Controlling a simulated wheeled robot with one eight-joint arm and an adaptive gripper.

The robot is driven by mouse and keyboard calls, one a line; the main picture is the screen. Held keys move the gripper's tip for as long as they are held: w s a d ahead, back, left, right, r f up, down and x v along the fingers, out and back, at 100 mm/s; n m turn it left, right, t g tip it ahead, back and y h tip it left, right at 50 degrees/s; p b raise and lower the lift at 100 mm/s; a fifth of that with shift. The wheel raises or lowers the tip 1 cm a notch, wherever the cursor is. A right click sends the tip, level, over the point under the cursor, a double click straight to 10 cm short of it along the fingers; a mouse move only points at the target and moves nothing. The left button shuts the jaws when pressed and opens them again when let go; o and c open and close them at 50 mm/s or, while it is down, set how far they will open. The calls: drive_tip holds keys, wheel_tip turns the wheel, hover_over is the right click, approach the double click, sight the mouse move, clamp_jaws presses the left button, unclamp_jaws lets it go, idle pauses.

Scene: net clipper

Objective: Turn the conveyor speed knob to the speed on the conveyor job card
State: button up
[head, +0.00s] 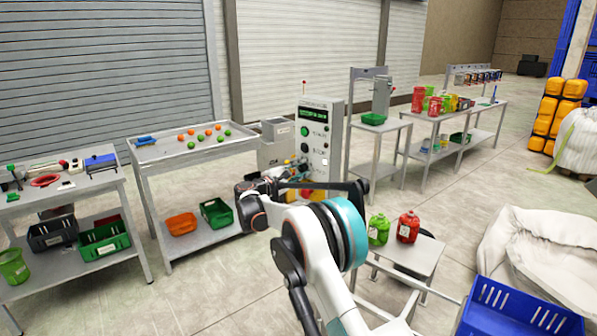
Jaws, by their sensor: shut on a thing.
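Small white labels sit beside the controls, too small to read. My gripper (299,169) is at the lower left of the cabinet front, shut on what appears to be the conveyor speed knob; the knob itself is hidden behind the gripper. I cannot read the knob's setting or pick out the conveyor job card for certain.
A table with orange and green balls (205,133) stands left of the cabinet, a tool table (100,181) further left. Right of it are metal benches (384,128). A small stand (427,258) with green and red jugs and a blue crate (515,312) are near my arm.

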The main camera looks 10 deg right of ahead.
drive_tip(key=shift+a, duration=0.1)
idle(0.4)
drive_tip(key=o, duration=1)
drive_tip(key=shift+o, duration=0.2)
drive_tip(key=v, duration=1.2)
